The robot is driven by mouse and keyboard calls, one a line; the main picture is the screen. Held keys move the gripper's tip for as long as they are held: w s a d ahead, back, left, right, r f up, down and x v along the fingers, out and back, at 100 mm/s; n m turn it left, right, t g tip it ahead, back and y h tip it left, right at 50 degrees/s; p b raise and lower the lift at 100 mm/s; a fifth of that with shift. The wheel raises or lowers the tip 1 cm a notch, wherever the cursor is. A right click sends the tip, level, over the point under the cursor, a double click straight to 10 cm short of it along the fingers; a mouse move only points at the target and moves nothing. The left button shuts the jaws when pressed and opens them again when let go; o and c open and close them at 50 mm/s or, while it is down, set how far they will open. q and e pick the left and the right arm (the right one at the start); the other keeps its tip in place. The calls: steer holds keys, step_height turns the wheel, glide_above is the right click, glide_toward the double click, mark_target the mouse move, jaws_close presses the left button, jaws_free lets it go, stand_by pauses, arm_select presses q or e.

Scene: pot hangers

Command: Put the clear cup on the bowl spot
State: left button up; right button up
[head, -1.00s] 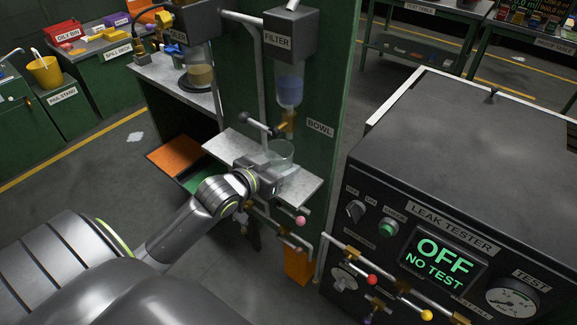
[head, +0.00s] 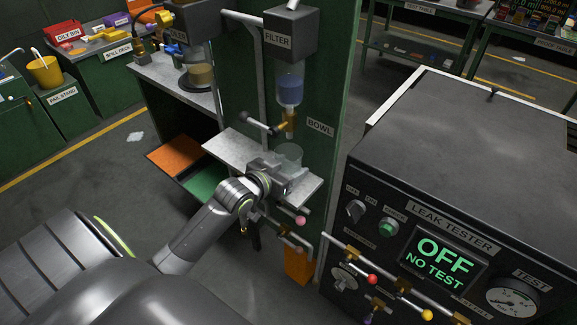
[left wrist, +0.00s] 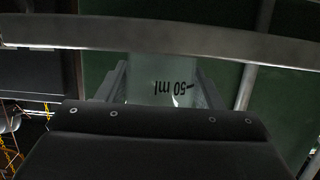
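The clear cup (head: 289,153) stands upright at the right part of a small grey shelf (head: 228,148) under the filter. My left gripper (head: 284,172) is around the cup, with a finger on each side. In the left wrist view the cup (left wrist: 160,90), with an upside-down "50 ml" mark, sits between the fingers, which appear to press on it. I cannot tell whether the cup's base touches the shelf, as the gripper hides it. The BOWL label (head: 320,128) is on the green panel beside the shelf. My right gripper is not in view.
The filter (head: 291,37) with its blue-filled bowl (head: 290,89) and a brass valve (head: 288,124) hangs above the shelf. The leak tester (head: 470,150) stands right. Pipes with coloured knobs (head: 301,220) run below.

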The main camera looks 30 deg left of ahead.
arm_select(q)
steer(key=o, duration=0.4)
steer(key=shift+r, duration=0.25)
steer(key=d+p+v, duration=0.1)
steer(key=v, duration=1.1)
steer(key=shift+a, duration=0.5)
